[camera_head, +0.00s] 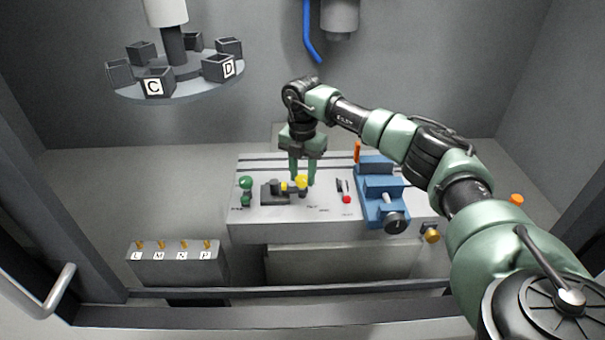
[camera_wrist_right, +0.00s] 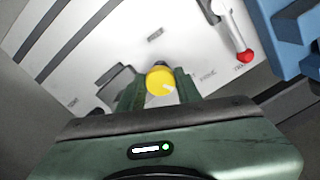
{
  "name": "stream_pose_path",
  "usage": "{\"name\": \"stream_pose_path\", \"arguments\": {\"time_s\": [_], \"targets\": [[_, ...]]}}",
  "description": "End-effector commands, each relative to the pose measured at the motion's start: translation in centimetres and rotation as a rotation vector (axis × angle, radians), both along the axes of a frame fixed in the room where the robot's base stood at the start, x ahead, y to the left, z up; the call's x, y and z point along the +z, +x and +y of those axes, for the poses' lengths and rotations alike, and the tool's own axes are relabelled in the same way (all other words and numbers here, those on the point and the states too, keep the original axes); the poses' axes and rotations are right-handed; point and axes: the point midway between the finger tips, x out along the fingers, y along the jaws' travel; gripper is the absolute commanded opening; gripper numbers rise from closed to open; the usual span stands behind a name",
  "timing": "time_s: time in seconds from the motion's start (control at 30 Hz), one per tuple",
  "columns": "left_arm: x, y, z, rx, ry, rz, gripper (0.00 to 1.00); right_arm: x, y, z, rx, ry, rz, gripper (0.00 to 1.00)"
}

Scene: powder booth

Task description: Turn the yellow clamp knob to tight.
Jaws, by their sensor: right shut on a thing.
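The yellow clamp knob (camera_head: 301,182) stands on the grey bench block, by a dark clamp fixture (camera_head: 271,194). In the right wrist view the round yellow knob (camera_wrist_right: 160,81) sits between the two green fingers, with a pale mark on its lower right face. My right gripper (camera_head: 302,181) points down over it and is shut on the knob; its fingers also show in the wrist view (camera_wrist_right: 160,90). A printed label lies by the knob in the wrist view, too blurred to read surely. My left gripper is not in view.
Right of the knob are a red-tipped lever (camera_head: 346,197) and a blue vise (camera_head: 380,190) with a black handwheel. A green-knobbed part (camera_head: 246,184) stands to the left. A carousel (camera_head: 180,86) of lettered boxes hangs at upper left. A labelled switch box (camera_head: 172,265) is at front left.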

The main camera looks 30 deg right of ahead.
Motion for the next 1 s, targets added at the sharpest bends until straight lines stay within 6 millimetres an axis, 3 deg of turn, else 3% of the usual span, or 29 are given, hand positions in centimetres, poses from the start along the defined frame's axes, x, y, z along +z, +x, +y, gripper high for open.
{"name": "stream_pose_path", "arguments": {"time_s": [0.3, 0.33, 0.4, 0.77, 1.0], "targets": [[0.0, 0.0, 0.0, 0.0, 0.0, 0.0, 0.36, 0.5, 0.3, -0.2, -0.006, -0.001, -0.014, 0.0], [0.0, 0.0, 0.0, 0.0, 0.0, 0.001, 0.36, 0.5, 0.3, -0.2, -0.006, -0.001, -0.014, 0.39], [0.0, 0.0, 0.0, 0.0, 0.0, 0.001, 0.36, 0.5, 0.3, -0.2, -0.005, -0.001, -0.012, 0.56], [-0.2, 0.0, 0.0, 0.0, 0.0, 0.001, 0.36, 0.4, 0.1, -0.1, -0.002, 0.0, -0.006, 0.56], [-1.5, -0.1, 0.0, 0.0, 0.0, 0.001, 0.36, 3.9, 0.2, -0.1, -0.004, -0.001, -0.01, 0.56]]}}
